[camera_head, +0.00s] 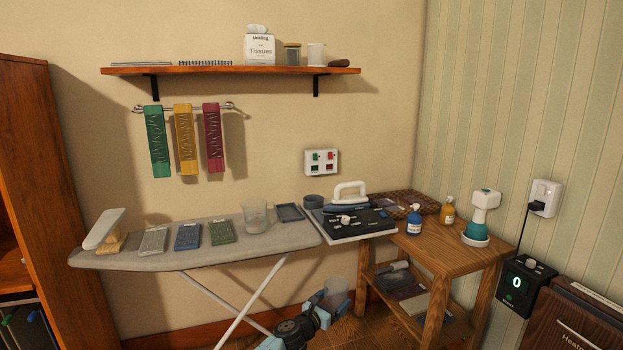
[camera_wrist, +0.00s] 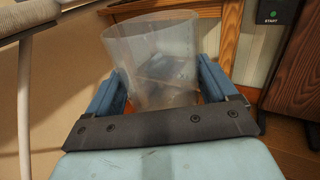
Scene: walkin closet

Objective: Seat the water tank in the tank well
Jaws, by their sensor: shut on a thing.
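The water tank, a clear, faintly tinted open-topped vessel (camera_wrist: 155,55), stands between my gripper's blue fingers (camera_wrist: 160,88) in the wrist view. My gripper is shut on it. In the head view my gripper (camera_head: 322,306) is low, in front of the wooden side table and below the ironing board's height, with the tank (camera_head: 335,288) showing above it. A dark steam-iron station (camera_head: 362,222) sits on a pale base, with a white-handled iron (camera_head: 350,192) at its back. I cannot clearly tell which recess is the tank well.
The ironing board (camera_head: 190,250) holds a clear jug (camera_head: 256,217), a dark shallow tray (camera_head: 288,213) and several ribbed pads. The side table (camera_head: 440,242) carries a blue bottle (camera_head: 414,220), an amber bottle (camera_head: 447,210), a teal-and-white device (camera_head: 480,218) and a wicker tray (camera_head: 405,202).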

